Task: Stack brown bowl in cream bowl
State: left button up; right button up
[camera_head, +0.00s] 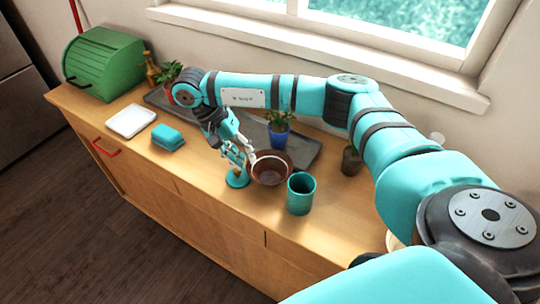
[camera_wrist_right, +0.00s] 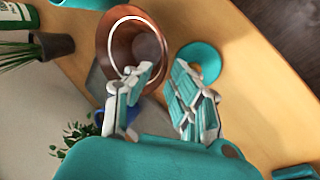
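The brown bowl (camera_head: 268,174) stands on the wooden counter, with a pale ring at its rim; it also shows in the right wrist view (camera_wrist_right: 115,42). A cream object (camera_head: 394,242), perhaps the cream bowl, shows only as a sliver beside my right arm, which hides most of it. My right gripper (camera_head: 244,158) is at the left side of the brown bowl. In the wrist view its fingers (camera_wrist_right: 160,70) are apart, one overlapping the bowl's near edge. Whether they touch the bowl is unclear. My left gripper is not in view.
A blue plant pot (camera_head: 278,138) stands behind. A teal block (camera_head: 168,137), white tray (camera_head: 132,120) and green bread box (camera_head: 105,64) are further left. The front-left counter is clear.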

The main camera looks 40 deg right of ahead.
jog(key=shift+x, duration=1.2)
grip_shut()
